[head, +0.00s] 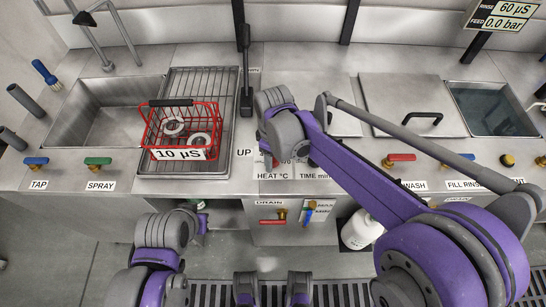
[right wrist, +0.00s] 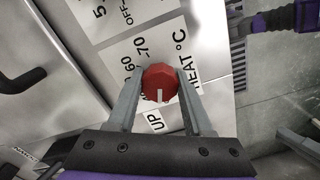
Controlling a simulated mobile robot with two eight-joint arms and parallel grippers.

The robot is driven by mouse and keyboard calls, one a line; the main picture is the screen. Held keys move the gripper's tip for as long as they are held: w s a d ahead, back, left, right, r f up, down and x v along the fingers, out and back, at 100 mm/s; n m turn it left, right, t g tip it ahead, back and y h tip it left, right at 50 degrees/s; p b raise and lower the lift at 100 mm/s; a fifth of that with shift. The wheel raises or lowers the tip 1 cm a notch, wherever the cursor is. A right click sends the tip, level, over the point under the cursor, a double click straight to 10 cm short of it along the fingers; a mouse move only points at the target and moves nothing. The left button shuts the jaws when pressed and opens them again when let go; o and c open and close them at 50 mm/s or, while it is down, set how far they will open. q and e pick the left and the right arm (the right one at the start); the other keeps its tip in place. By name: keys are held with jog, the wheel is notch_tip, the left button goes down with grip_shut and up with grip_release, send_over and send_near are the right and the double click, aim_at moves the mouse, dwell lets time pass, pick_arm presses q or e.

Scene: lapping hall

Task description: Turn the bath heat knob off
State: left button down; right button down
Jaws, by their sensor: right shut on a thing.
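The red bath heat knob (right wrist: 159,82) is faceted, with a white pointer line on its lower part in the right wrist view. It sits on a white label plate marked 60, 70 and HEAT °C (right wrist: 190,55). My right gripper (right wrist: 158,88) is shut on the knob, one finger on each side. The fingers cover part of the scale, so the mark the pointer faces is unclear.
Left of the heat panel, a red wire basket (head: 180,125) holding rings stands on a grooved drainboard beside a sink (head: 100,112). A dark upright lever (head: 245,75) rises near my right wrist. A lidded tank (head: 410,100) is behind my right arm. Drain valves (head: 275,217) are below.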

jog(key=shift+n, duration=1.1)
jog(key=shift+c, duration=1.5)
grip_release()
notch_tip(320, 180, up, 11)
jog(key=p, duration=0.1)
jog(key=s+d+f+m+t+p, duration=0.1)
jog(key=s+d+m+t+p, duration=0.4)
jog(key=s+d+m, duration=0.9)
jog(key=s+d+p, duration=0.1)
jog(key=d, duration=0.2)
jog(key=shift+s+d+f+m, duration=0.3)
jog(key=shift+s+f+m, duration=0.05)
jog(key=shift+m, duration=0.05)
